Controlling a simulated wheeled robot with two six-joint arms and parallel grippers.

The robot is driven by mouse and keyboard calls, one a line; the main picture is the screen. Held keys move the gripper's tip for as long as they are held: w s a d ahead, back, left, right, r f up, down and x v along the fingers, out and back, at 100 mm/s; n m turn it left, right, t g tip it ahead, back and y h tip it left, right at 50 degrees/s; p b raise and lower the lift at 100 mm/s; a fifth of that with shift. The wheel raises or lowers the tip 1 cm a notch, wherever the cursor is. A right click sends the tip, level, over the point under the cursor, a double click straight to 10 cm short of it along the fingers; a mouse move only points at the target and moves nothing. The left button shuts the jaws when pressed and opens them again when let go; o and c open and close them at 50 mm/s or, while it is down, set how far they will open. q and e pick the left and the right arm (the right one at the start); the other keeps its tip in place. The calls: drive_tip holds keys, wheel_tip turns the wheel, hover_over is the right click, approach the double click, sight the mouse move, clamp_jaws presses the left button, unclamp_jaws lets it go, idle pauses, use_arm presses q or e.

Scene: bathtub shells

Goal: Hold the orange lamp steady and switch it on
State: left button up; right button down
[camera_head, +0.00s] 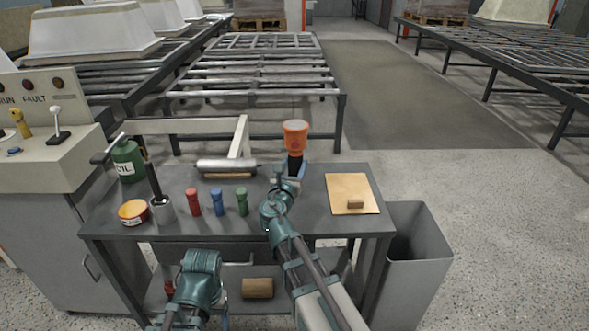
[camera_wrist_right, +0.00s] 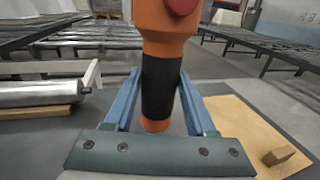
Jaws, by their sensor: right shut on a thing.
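The orange lamp (camera_head: 295,131) has a wide orange head and a black grip. It stands upright at the back edge of the workbench in the head view. My right gripper (camera_head: 293,172) is shut around its black grip. In the right wrist view, the blue fingers of my right gripper (camera_wrist_right: 158,88) lie on both sides of the lamp's grip (camera_wrist_right: 160,85). A red round button (camera_wrist_right: 181,4) shows on the lamp's head at the top edge. I cannot tell whether the lamp is lit.
On the workbench (camera_head: 313,218) are red, blue and green bottles (camera_head: 217,203), an orange tin (camera_head: 133,211), a green oil can (camera_head: 128,160), a roller (camera_head: 227,165) and a tan sheet (camera_head: 350,187) with a small block. A grey bin (camera_head: 420,265) stands at right.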

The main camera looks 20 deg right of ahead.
use_arm(q)
drive_tip(key=shift+f+b, duration=1.15)
drive_tip(key=shift+f, duration=0.1)
use_arm(e)
drive_tip(key=shift+w+d+f, duration=0.4)
drive_tip(key=shift+w+d, duration=0.05)
drive_tip(key=shift+w, duration=1)
drive_tip(key=shift+w+d+f, duration=0.4)
drive_tip(key=shift+w+f, duration=0.05)
drive_tip(key=shift+w, duration=1.05)
drive_tip(key=shift+w+d+f, duration=0.4)
drive_tip(key=shift+w+d, duration=0.05)
drive_tip(key=shift+w, duration=1)
use_arm(q)
drive_tip(key=shift+f+b, duration=0.3)
drive_tip(key=shift+b, duration=0.05)
use_arm(e)
drive_tip(key=shift+f, duration=0.3)
use_arm(q)
clamp_jaws()
